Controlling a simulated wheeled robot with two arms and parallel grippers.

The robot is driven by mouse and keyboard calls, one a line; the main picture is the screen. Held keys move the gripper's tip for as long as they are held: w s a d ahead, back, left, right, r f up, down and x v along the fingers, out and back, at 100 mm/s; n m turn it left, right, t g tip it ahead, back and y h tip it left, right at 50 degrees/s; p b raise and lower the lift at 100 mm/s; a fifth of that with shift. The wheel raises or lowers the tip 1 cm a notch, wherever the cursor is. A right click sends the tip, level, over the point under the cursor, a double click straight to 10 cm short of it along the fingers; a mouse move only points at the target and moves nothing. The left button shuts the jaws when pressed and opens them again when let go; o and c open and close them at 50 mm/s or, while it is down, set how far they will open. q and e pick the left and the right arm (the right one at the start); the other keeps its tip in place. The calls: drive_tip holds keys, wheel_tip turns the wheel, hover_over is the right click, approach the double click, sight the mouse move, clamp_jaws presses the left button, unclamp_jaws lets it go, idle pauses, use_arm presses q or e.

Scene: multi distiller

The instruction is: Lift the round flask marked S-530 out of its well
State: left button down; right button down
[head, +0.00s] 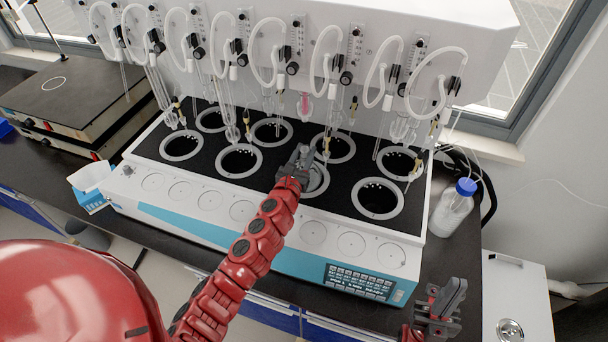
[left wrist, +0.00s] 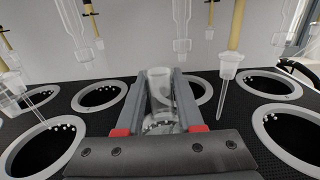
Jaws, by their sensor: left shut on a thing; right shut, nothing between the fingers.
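The multi distiller (head: 185,205) has two rows of round wells in its black top. A clear glass flask (left wrist: 160,82) shows in the left wrist view, its neck between the fingers of my left gripper (head: 302,154). My left gripper is shut on this neck, over a front-row well (head: 319,186). The round body is mostly hidden below the fingers, and I cannot tell how far it sits in the well. No S-530 mark is legible. My right gripper (head: 441,303) is shut and empty, low at the right, away from the wells.
Glass tubes and yellow-topped droppers (left wrist: 236,30) hang close behind and beside the left gripper. Other wells around it look dark and empty. A blue-capped bottle (head: 452,207) stands right of the distiller. A white and blue box (head: 91,186) is at its left.

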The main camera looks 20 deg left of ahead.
use_arm(q)
wheel_tip(320, 180, up, 6)
drive_tip(key=p, duration=0.4)
idle(0.3)
drive_tip(key=shift+f, duration=0.1)
